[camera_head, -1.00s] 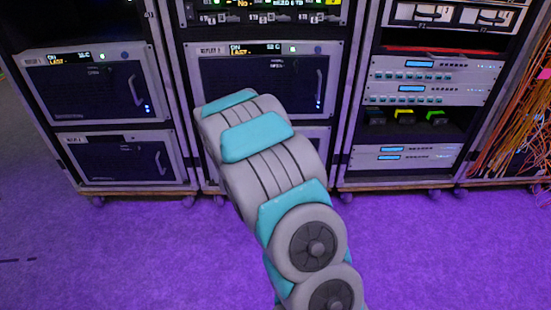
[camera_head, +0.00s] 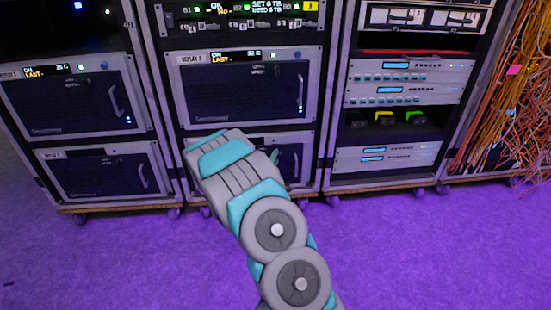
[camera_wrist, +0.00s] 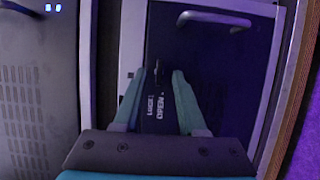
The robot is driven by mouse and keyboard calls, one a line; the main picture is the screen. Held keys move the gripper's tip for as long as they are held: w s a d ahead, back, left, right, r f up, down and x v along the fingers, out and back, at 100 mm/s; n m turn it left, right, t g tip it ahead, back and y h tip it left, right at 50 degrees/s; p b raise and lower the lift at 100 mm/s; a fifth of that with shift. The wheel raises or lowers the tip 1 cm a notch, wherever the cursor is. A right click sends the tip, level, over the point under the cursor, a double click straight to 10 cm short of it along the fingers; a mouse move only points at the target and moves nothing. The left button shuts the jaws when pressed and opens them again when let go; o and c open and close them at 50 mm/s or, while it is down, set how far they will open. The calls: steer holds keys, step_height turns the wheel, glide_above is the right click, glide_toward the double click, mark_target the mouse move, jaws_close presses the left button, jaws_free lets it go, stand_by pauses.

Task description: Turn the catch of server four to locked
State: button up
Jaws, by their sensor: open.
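In the wrist view, my gripper (camera_wrist: 157,85) is open, with one teal finger on each side of a dark label plate (camera_wrist: 156,120). The plate carries the words LOCK and OPEN, printed sideways. A small thin dark piece, which looks like the catch (camera_wrist: 156,70), stands near the plate's top between the fingertips. I cannot tell whether the fingers touch it or which word it points to. I cannot read server four's label.
A pale bar handle (camera_wrist: 215,19) crosses the dark blue panel in the wrist view. A vented grey panel (camera_wrist: 35,110) is at the left. Another server (camera_head: 245,85) is above in the middle rack. Orange cables (camera_head: 510,110) hang at the right. The purple floor (camera_head: 430,250) is clear.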

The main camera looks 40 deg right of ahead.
steer(key=shift+x, duration=0.95)
jaws_close()
